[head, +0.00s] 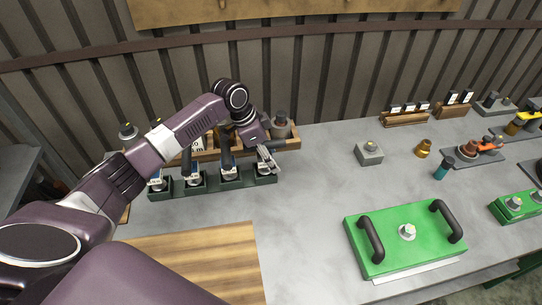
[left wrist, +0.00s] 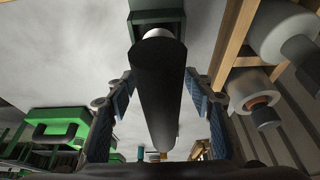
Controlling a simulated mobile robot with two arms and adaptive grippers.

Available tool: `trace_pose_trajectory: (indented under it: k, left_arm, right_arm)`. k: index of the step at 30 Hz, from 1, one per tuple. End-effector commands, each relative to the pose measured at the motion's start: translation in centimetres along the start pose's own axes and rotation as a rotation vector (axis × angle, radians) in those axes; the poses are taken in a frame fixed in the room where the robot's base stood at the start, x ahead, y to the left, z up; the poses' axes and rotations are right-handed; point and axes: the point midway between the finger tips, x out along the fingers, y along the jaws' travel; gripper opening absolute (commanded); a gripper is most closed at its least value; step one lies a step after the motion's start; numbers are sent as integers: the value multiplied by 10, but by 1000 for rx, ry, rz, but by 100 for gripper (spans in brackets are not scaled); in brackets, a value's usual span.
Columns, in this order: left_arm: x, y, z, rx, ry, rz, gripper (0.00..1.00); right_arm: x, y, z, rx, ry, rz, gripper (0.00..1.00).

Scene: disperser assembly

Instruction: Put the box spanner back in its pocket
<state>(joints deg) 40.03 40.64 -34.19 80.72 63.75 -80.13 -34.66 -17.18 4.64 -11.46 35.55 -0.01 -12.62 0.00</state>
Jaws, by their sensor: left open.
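The tool I take as the box spanner shows as a black handle (left wrist: 158,85) in the left wrist view. Its pale collar (left wrist: 158,33) meets a green pocket (left wrist: 157,14) at the top, so it stands in that pocket. How deep it is seated is hidden. My left gripper (head: 268,156) is at the right end of the green pocket rack (head: 215,186). In the left wrist view the left gripper (left wrist: 158,108) is open, with its blue-padded fingers on either side of the handle and gaps visible. My right gripper is not in view.
Other black-handled tools (head: 195,165) stand in the rack left of the gripper. A wooden shelf (head: 290,144) with round parts is close behind. A green plate with black handles (head: 390,250) lies front right. The grey bench between is clear.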

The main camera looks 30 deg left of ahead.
Motion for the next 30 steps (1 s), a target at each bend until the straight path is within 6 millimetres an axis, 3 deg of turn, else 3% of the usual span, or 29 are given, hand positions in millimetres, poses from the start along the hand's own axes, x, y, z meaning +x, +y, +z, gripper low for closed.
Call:
trace_pose_trajectory:
  k: [4,8,15,21,30]
  left_arm:
    - [-5,-1,-1,0,0,-1,48]
    - [-22,-2,0,0,0,-4,48]
    - [-74,-2,0,1,2,-5,48]
    - [-108,-1,-1,0,2,-2,48]
    - [-122,0,-1,0,0,1,48]
  right_arm:
    - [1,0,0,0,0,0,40]
    - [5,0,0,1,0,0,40]
    - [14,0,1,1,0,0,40]
    - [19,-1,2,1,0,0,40]
    - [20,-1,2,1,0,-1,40]
